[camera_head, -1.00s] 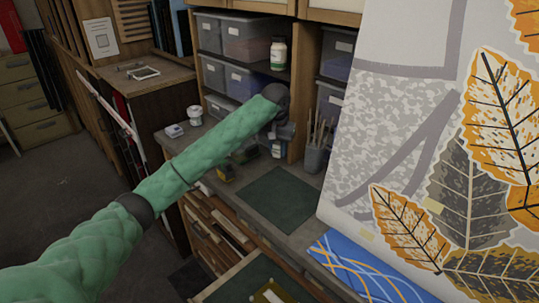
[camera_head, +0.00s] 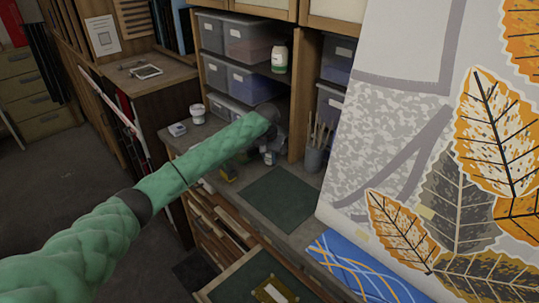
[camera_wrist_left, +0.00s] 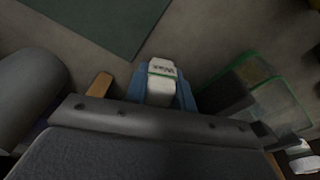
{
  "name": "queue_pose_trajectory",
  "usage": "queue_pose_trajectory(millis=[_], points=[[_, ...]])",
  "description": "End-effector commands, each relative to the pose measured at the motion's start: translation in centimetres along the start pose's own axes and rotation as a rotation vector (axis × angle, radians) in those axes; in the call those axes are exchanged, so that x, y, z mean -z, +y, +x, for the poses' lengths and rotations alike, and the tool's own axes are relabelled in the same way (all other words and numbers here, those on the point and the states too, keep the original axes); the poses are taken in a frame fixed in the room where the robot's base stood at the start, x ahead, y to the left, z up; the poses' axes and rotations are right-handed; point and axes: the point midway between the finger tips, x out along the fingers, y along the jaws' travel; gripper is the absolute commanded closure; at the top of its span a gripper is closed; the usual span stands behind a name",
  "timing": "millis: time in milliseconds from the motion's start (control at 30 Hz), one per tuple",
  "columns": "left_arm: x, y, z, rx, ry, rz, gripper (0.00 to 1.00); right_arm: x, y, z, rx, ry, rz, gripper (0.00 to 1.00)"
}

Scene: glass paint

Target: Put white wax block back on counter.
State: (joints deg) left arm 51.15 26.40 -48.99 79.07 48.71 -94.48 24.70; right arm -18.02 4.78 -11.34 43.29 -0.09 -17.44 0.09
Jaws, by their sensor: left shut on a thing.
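The white wax block (camera_wrist_left: 161,82) shows in the left wrist view, between the blue fingertips of my left gripper (camera_wrist_left: 160,92). Dark lettering and a green band are on its face. My left gripper is shut on it. In the head view my left gripper (camera_head: 268,152) is over the back of the counter (camera_head: 228,196), beyond the dark green mat (camera_head: 280,197). The block is small there and partly hidden by the gripper. I cannot tell whether it touches the counter. My right gripper is not in view.
A cup of brushes (camera_head: 313,157) stands right of the gripper. Green-edged clear panes (camera_wrist_left: 252,92) are beside it in the wrist view. A white cup (camera_head: 197,113) is at the left. Bins (camera_head: 252,84) fill the shelves behind. An open drawer (camera_head: 236,270) juts out below.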

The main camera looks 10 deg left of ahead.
Motion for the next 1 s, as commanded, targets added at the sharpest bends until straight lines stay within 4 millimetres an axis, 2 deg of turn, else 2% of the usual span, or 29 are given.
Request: queue_pose_trajectory(millis=[400,433,533,833,1000], points=[[-0.1,0.1,0.4,-0.001,-0.001,0.000,0.98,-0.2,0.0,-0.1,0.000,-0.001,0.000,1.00],[-0.1,0.0,0.4,0.000,-0.001,0.000,0.71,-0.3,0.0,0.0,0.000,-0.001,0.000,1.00],[-0.1,0.0,0.4,0.000,-0.001,0.000,0.53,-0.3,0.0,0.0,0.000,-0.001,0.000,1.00],[-0.1,0.1,0.3,-0.001,0.000,0.001,0.53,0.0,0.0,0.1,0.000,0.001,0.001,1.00],[0.0,0.1,-0.7,-0.001,0.000,0.001,0.53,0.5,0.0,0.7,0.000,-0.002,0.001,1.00]])
